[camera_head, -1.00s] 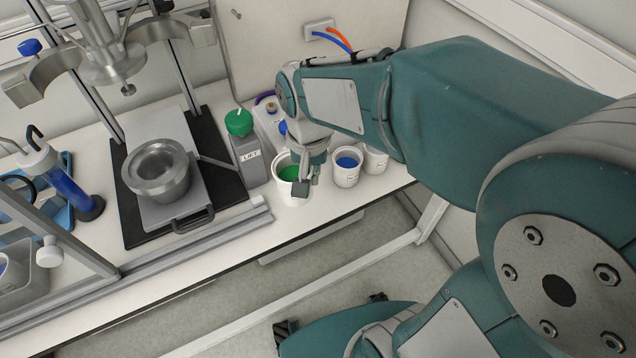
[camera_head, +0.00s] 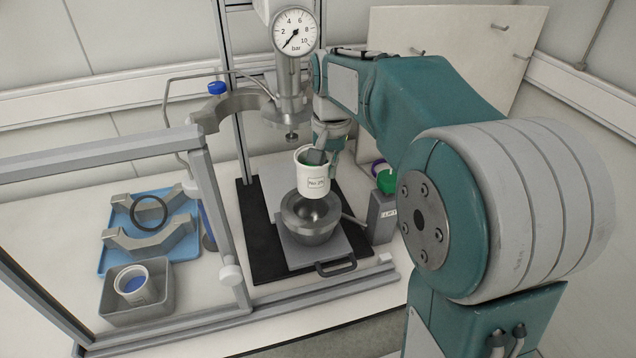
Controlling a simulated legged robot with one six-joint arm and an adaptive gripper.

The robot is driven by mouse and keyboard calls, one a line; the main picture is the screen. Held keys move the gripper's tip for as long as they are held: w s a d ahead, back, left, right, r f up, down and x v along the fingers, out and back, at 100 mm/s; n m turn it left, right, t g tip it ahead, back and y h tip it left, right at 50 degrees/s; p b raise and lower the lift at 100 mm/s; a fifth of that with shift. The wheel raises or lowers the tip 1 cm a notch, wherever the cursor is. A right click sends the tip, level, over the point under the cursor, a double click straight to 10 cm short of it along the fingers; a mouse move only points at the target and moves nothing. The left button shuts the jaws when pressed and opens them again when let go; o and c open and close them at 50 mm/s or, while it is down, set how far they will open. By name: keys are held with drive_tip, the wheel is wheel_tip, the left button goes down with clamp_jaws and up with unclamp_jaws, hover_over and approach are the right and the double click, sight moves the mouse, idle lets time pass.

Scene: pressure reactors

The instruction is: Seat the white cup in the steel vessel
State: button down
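The white cup (camera_head: 313,182), with a printed label and green inside, hangs upright from my gripper (camera_head: 318,157). My gripper is shut on its rim at the back right. The steel vessel (camera_head: 310,232) stands open on the grey sliding plate (camera_head: 343,245). The cup is above the vessel, and its lower edge overlaps the vessel's far rim in the picture. I cannot tell the exact gap between them. The cup hides part of the vessel's far rim.
The steel lid with the pressure gauge (camera_head: 294,31) hangs behind the cup. A clamp half (camera_head: 222,109) is at its left. The green-topped LIFT box (camera_head: 382,215) stands right. A blue tray (camera_head: 150,228) and grey bin (camera_head: 137,297) with a cup lie left. A frame post (camera_head: 219,205) stands between.

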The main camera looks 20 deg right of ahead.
sight(323, 185)
drive_tip(key=shift+w+a+r, duration=0.1)
drive_tip(key=shift+w+a, duration=0.1)
drive_tip(key=shift+w, duration=0.1)
drive_tip(key=shift+d+f, duration=0.1)
drive_tip(key=shift+f, duration=0.6)
drive_tip(key=shift+a+f, duration=0.15)
drive_tip(key=shift+f, duration=0.75)
drive_tip(key=shift+a+f, duration=0.15)
drive_tip(key=shift+f, duration=0.75)
drive_tip(key=shift+d+f, duration=0.1)
drive_tip(key=shift+f, duration=1.9)
drive_tip(key=shift+f, duration=0.15)
drive_tip(key=c, duration=0.7)
unclamp_jaws()
drive_tip(key=shift+s, duration=0.1)
